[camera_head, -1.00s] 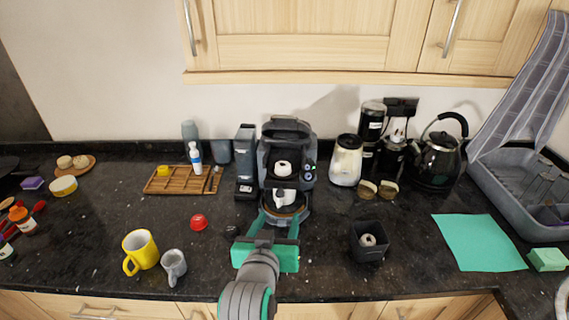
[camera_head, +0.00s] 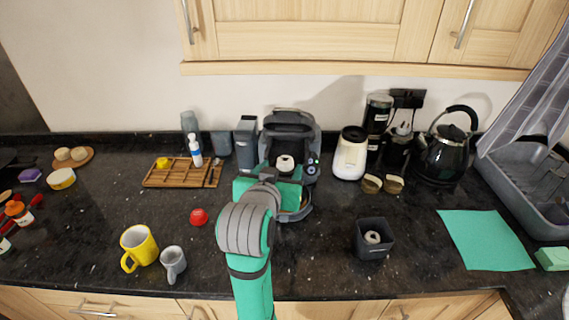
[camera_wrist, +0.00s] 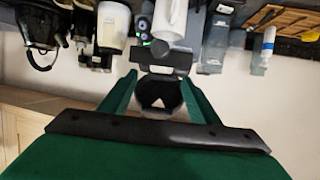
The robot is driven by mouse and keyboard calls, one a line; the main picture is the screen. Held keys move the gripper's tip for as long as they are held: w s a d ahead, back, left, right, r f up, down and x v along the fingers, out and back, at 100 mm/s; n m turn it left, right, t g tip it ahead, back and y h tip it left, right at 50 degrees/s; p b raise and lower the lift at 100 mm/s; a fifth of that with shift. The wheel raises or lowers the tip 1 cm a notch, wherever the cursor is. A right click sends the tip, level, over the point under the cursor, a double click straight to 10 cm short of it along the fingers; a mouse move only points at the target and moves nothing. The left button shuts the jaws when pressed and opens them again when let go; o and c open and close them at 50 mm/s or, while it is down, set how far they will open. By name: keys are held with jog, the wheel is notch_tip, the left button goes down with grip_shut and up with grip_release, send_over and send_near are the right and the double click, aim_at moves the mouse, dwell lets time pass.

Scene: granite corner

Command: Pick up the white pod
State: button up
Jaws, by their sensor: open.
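A small round white thing, which looks like the white pod (camera_head: 285,163), sits in the front opening of the grey coffee machine (camera_head: 307,128). A second pale round thing with a dark centre (camera_head: 373,237) lies in a black open box (camera_head: 360,246) at the right. I cannot tell for certain which one is the white pod. My gripper is in front of the machine, its fingertips hidden behind my wrist in the head view. In the wrist view my gripper (camera_wrist: 159,78) is open, its green fingers apart with a dark machine part showing between them, and no pod is clearly held.
A red pod-like item (camera_head: 199,217), a yellow mug (camera_head: 139,246) and a grey mug (camera_head: 173,262) stand left of my arm. A white canister (camera_head: 350,155) and a black kettle (camera_head: 443,155) stand at the back right. Counter between the box and green mat (camera_head: 487,240) is clear.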

aim_at(285, 160)
jog(key=shift+x, duration=2.7)
jog(key=shift+a+r, duration=0.1)
jog(key=shift+r, duration=0.05)
jog(key=c, duration=1.1)
